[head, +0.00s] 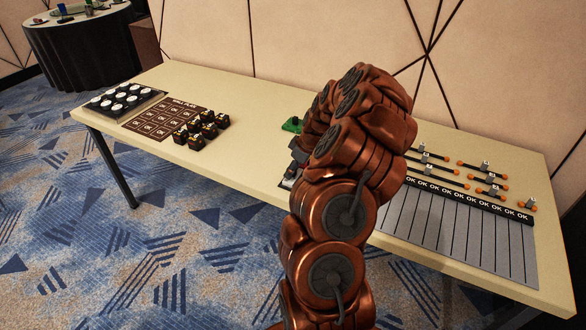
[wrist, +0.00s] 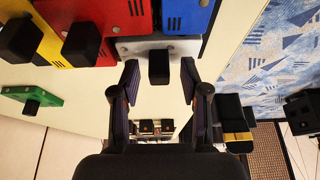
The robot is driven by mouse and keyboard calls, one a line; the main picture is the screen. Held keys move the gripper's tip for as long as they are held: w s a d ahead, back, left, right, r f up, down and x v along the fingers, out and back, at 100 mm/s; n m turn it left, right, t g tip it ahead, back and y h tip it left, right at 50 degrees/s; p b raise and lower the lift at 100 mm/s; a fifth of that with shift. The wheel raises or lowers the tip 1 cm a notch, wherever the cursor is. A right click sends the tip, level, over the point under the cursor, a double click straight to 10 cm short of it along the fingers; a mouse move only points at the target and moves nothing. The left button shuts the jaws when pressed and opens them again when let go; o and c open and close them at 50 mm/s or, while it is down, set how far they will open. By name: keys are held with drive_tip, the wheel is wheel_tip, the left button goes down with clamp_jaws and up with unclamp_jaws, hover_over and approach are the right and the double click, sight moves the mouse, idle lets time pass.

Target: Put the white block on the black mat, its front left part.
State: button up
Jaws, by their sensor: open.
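The white block (wrist: 134,46) shows in the wrist view with a black knob on it, beside the red and blue blocks. My gripper (wrist: 159,72) is open. Its two fingers stand on either side of the knob, with a gap at each side. In the head view my arm hides most of this spot. No bare black mat can be made out for sure; it may be behind my arm.
On the table (head: 245,150), a brown OK board (head: 160,110), small dark blocks and a black tray (head: 146,103) stand left; grey OK lanes (head: 450,240) lie right.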

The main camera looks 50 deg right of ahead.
drive_tip(key=b+v, duration=0.3)
drive_tip(key=v, duration=0.9)
drive_tip(key=s+a+r+g+y, duration=0.1)
drive_tip(key=s+a+r, duration=0.15)
drive_tip(key=a, duration=1.15)
drive_tip(key=s+a+r+g, duration=0.15)
drive_tip(key=a+r, duration=0.25)
drive_tip(key=a, duration=1)
drive_tip(key=s+a+f+m+g+h, duration=0.1)
drive_tip(key=s+a, duration=0.4)
drive_tip(key=s, duration=0.6)
drive_tip(key=s+a+f+m+g+h, duration=0.1)
drive_tip(key=s+a, duration=0.4)
drive_tip(key=s, duration=0.6)
drive_tip(key=shift+a+f+m+g, duration=0.35)
drive_tip(key=shift+f+m+g, duration=0.35)
drive_tip(key=shift+g, duration=0.05)
drive_tip(key=shift+r, duration=0.1)
wheel_tip(320, 180, up, 6)
drive_tip(key=p, duration=0.6)
